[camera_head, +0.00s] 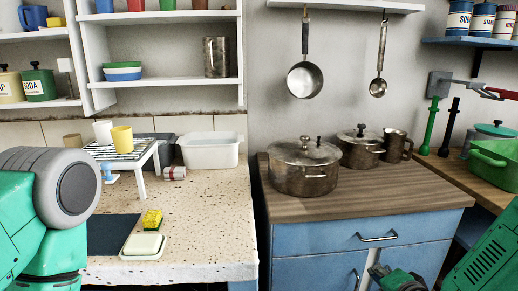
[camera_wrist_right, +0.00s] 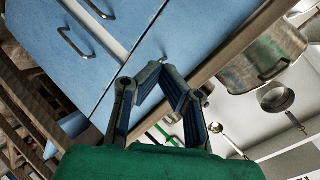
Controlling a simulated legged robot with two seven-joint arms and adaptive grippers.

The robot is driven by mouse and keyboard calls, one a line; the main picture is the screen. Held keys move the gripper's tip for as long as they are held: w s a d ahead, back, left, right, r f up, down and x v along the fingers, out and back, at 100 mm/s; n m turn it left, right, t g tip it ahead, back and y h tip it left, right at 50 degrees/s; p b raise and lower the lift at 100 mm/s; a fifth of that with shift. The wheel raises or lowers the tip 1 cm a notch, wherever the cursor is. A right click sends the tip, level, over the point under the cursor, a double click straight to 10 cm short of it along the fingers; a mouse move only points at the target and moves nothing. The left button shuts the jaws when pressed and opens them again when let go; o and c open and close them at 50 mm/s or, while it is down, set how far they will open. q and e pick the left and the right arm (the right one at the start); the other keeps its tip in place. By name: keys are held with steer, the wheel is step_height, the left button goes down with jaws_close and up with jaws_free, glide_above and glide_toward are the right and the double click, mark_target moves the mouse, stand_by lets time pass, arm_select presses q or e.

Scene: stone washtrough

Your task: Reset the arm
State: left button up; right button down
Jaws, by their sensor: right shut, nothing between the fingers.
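My right gripper (camera_head: 378,271) is at the bottom of the head view, in front of the blue cabinet (camera_head: 318,268) and below the wooden worktop's front edge. In the right wrist view, the fingers of my right gripper (camera_wrist_right: 160,66) are closed together at the tips, with nothing between them. The blue cabinet front (camera_wrist_right: 110,45) lies beyond them. My left arm fills the left edge of the head view, and its gripper is not visible.
Lidded pots (camera_head: 303,167) stand on the wooden worktop (camera_head: 425,190). The speckled stone counter (camera_head: 200,225) holds a white basin (camera_head: 209,150), a yellow sponge (camera_head: 152,219) and a soap dish (camera_head: 143,246). A drawer handle (camera_head: 377,237) projects from the cabinet. A green container (camera_head: 492,160) stands at right.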

steer(key=s+a+f+n+g, duration=0.3)
steer(key=s+f+n+g, duration=0.1)
steer(key=s+f, duration=0.5)
steer(key=s+d+f+n+g, duration=0.1)
steer(key=s+f+n+g, duration=0.1)
steer(key=s, duration=0.6)
steer(key=s+d+f+n+g, duration=0.1)
steer(key=s+n+g, duration=0.2)
steer(key=s, duration=0.5)
steer(key=s+d+f+n+g+h+p, duration=0.1)
steer(key=s+f+n+g, duration=0.1)
steer(key=s, duration=0.6)
steer(key=shift+s+d+f+n+g, duration=0.15)
steer(key=shift+f+n+g, duration=0.3)
steer(key=shift+n, duration=0.35)
steer(key=shift+r, duration=0.1)
